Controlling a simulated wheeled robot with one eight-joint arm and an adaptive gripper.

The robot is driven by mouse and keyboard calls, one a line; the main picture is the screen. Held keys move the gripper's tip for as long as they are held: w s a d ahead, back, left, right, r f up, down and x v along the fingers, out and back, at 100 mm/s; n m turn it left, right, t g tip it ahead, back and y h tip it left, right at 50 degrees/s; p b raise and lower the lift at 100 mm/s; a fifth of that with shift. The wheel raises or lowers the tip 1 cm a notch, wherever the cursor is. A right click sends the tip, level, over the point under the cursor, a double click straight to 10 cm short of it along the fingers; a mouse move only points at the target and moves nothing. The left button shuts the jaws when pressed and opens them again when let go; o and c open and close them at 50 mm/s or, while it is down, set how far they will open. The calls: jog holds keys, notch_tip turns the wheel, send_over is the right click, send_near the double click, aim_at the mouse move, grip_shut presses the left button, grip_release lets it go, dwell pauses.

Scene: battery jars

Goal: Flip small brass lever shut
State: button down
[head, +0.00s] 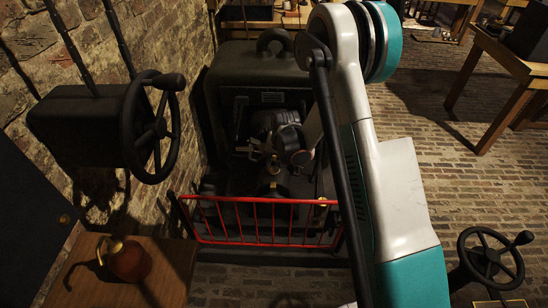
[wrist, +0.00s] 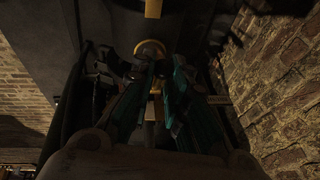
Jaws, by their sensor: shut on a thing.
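A small brass fitting (head: 273,168) stands on the dark machine (head: 225,95) behind the red railing in the head view. The small brass lever appears as a strip of brass (wrist: 155,90) between the fingers in the wrist view, mostly hidden and dark. My gripper (wrist: 165,80) has its teal fingers close together around this brass piece, with a brass ring (wrist: 150,49) just beyond. In the head view my gripper is mostly hidden by my arm and dark parts. The lever's exact angle cannot be told.
A red railing (head: 262,201) crosses in front of the machine. A black handwheel (head: 150,128) juts from the left wall, and another handwheel (head: 490,258) stands at lower right. A brown jug (head: 129,263) sits on a wooden table (head: 172,272).

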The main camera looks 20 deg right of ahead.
jog(key=shift+s+a+f+t+h, duration=0.1)
jog(key=shift+s+f+t+h, duration=0.15)
jog(key=shift+t, duration=0.45)
jog(key=shift+s+f+t+h, duration=0.1)
jog(key=shift+f+t+h, duration=0.2)
jog(key=shift+t, duration=0.4)
jog(key=shift+f, duration=0.1)
jog(key=c, duration=1.8)
grip_release()
jog(key=shift+o, duration=0.2)
jog(key=v, duration=1.2)
